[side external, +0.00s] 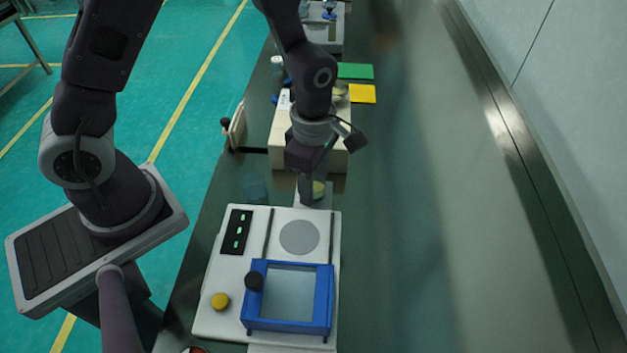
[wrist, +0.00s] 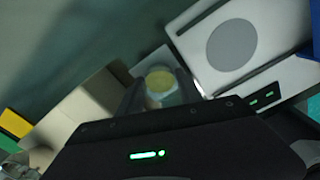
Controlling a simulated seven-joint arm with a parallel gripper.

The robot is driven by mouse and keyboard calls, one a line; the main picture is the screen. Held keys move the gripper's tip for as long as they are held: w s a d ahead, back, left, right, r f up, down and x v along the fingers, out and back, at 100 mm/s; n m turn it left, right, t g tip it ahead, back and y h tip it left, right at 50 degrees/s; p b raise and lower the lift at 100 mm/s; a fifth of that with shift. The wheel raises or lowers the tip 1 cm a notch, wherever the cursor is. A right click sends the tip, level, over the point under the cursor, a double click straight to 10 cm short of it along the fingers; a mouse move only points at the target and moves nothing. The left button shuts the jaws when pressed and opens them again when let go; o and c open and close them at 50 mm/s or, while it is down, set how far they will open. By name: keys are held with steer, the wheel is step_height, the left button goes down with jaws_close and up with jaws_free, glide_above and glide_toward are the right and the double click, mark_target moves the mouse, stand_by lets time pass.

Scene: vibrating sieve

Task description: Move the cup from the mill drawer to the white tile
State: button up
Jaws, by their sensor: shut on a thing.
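A small clear cup with yellow contents (side external: 319,188) shows at my gripper (side external: 313,192), between the beige mill box (side external: 282,145) and the sieve machine. In the wrist view the cup (wrist: 160,82) sits between the two fingertips of my gripper (wrist: 163,90), which is shut on it. A pale flat surface (side external: 327,200) shows below and beside the cup. I cannot tell whether it is the white tile or the mill drawer, or whether the cup touches it. My gripper hides part of the cup and of this surface.
The white sieve machine (side external: 232,270) with a grey disc (side external: 299,237) and a blue frame (side external: 290,325) stands in front. Green (side external: 355,71) and yellow (side external: 362,94) flat pieces lie behind the mill. The bench at right is clear.

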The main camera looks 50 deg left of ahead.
steer(key=shift+f, duration=0.1)
steer(key=o, duration=1.1)
steer(key=shift+c, duration=0.2)
step_height(320, 180, up, 12)
steer(key=s+a+r+m+t, duration=0.2)
steer(key=s+r+m, duration=0.4)
steer(key=m, duration=0.5)
steer(key=s+a+r+m+t, duration=0.3)
steer(key=s+r+m, duration=0.3)
steer(key=m, duration=0.5)
steer(key=shift+s+a+m+t, duration=0.3)
steer(key=shift+s+a, duration=0.55)
steer(key=shift+s, duration=0.5)
